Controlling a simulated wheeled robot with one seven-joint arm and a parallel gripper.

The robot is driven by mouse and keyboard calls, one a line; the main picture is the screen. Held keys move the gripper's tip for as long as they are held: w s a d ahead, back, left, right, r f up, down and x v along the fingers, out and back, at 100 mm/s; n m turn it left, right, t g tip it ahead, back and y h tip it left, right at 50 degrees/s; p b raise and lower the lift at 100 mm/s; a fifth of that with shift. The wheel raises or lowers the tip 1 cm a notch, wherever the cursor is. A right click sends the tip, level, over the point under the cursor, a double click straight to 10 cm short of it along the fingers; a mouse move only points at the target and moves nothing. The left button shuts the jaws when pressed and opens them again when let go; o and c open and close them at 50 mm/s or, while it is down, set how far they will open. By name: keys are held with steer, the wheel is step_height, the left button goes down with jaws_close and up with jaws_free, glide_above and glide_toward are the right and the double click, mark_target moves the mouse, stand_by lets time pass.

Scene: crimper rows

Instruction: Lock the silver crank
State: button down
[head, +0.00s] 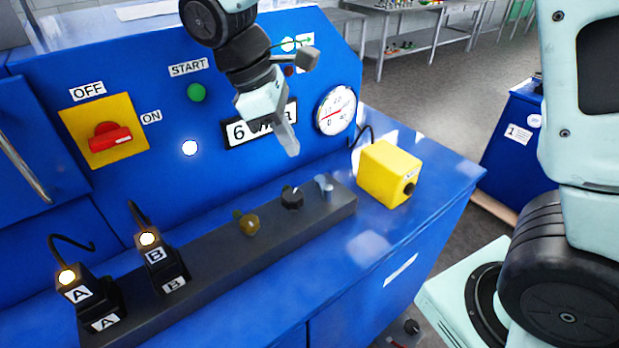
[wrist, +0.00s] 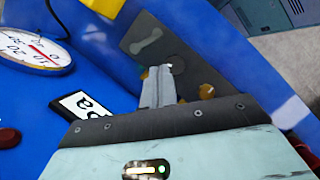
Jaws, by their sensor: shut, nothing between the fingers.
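A small silver piece, which looks like the silver crank (head: 325,187), stands at the right end of the dark rail (head: 225,262) on the blue bench. In the wrist view a grey, handle-shaped piece (wrist: 148,42), seemingly the same crank, lies beyond my fingers. A black knob (head: 292,197) and a brass-coloured knob (head: 248,223) sit to its left on the rail. My gripper (head: 291,147) is above the rail, in front of the panel, apart from the crank. Its fingers (wrist: 159,85) are shut and empty. Whether the crank is locked cannot be told.
A yellow box (head: 388,172) with a black button stands just right of the rail. Blocks A (head: 92,297) and B (head: 160,262) stand at its left end. The panel behind has a red switch (head: 110,137), a display (head: 250,130) and a gauge (head: 336,109).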

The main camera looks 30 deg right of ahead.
steer(key=p+x, duration=0.2)
steer(key=x, duration=0.7)
steer(key=shift+s+d+f, duration=0.15)
steer(key=shift+f, duration=0.2)
